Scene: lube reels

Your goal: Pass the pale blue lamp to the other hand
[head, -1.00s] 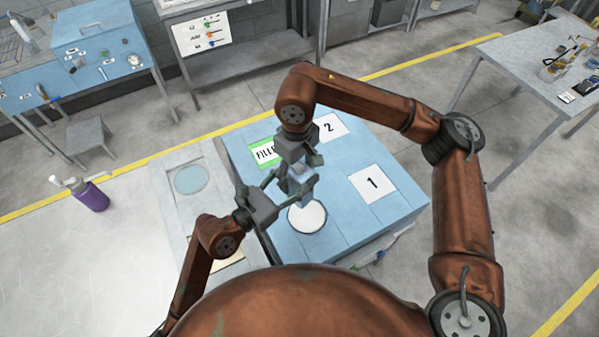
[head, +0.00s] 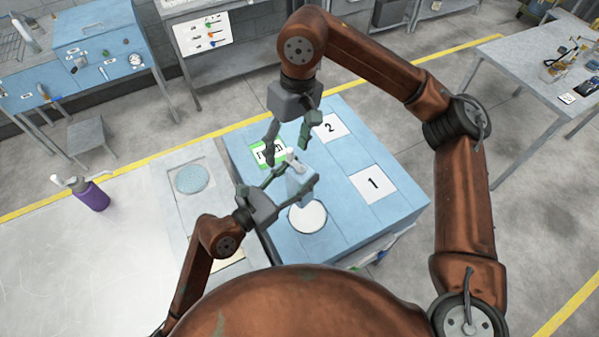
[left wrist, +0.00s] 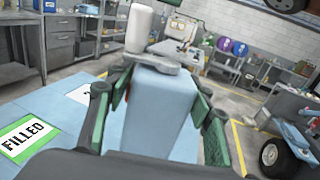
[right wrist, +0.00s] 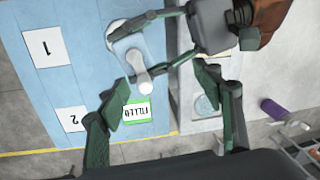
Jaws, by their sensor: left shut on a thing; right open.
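The pale blue lamp (head: 298,184) is held by my left gripper (head: 290,189) above the blue cabinet top. In the left wrist view the lamp (left wrist: 160,100) stands between the fingers, with a grey top and a white cylinder on it. My right gripper (head: 292,138) is open and empty, above and apart from the lamp. In the right wrist view the lamp (right wrist: 128,48) lies beyond the open fingers of my right gripper (right wrist: 165,95), its white end toward them. The left fingers partly hide the lamp's body.
The blue cabinet (head: 335,215) carries a round white disc (head: 307,217), cards marked 1 (head: 373,184) and 2 (head: 330,127), and a green-edged FILLED card (head: 268,152). A purple bottle (head: 92,196) stands on the pale table at left, next to a round blue disc (head: 192,179).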

